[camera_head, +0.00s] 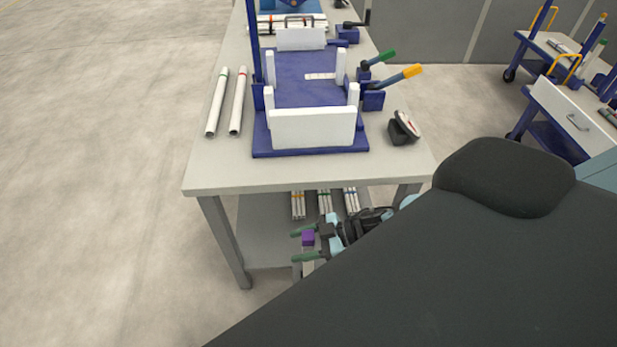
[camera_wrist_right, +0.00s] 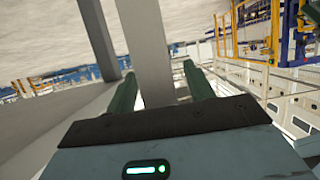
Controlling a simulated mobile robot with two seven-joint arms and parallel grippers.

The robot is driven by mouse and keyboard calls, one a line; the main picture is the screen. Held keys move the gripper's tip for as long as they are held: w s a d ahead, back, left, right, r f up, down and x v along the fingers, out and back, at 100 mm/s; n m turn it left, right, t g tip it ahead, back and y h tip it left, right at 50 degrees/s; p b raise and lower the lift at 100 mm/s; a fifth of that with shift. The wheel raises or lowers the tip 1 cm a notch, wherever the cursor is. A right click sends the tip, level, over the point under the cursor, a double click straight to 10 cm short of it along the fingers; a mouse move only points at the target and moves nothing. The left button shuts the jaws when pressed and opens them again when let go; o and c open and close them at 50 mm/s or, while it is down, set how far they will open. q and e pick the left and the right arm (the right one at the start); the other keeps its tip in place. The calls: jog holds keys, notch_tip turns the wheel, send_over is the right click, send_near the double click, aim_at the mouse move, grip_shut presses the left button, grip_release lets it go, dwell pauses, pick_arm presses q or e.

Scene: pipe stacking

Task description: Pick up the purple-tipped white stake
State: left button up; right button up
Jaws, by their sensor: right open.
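The purple-tipped white stake (camera_head: 308,238) shows in the head view below the table's front edge, with its purple top up and a little white below it. My right gripper (camera_head: 302,244) is open, its two green fingers on either side of the purple tip. In the right wrist view my right gripper (camera_wrist_right: 160,88) has a pale grey upright bar (camera_wrist_right: 152,50) between its fingers. It looks like the stake, but no purple shows there. I cannot tell whether the fingers touch it. The stake's lower part is hidden in the head view. My left gripper is not in view.
A grey table (camera_head: 215,172) carries a blue fixture (camera_head: 290,80) with white plates, two white pipes (camera_head: 237,102) and a small dark device (camera_head: 403,128). Bundled pipes (camera_head: 324,203) lie on the lower shelf. A table leg (camera_head: 225,240) stands left of my gripper. The floor further left is clear.

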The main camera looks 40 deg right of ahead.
jog(key=shift+a+f, duration=0.1)
grip_shut()
dwell(0.3)
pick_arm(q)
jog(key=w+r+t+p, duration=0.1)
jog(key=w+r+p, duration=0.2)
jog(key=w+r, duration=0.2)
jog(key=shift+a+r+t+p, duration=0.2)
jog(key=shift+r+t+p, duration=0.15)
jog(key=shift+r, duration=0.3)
pick_arm(e)
notch_tip(320, 180, up, 20)
dwell(0.9)
